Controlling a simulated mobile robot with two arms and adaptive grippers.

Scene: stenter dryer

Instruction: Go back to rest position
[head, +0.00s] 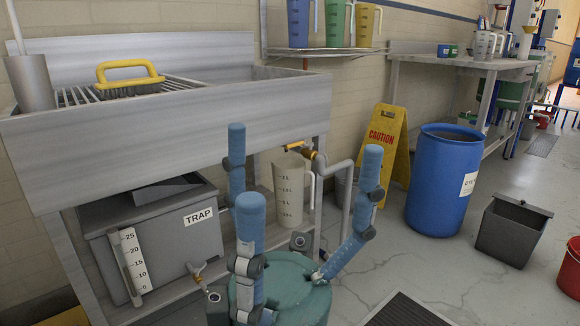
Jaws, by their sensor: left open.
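I cannot make out a right gripper.
A steel sink bench (100,145) with a yellow-handled brush (128,78) stands close on the left. Below it are the TRAP box (150,240) and a beige measuring jug (290,190). A caution sign (385,150), blue drum (442,180) and grey bin (512,232) stand right. Floor between is clear.

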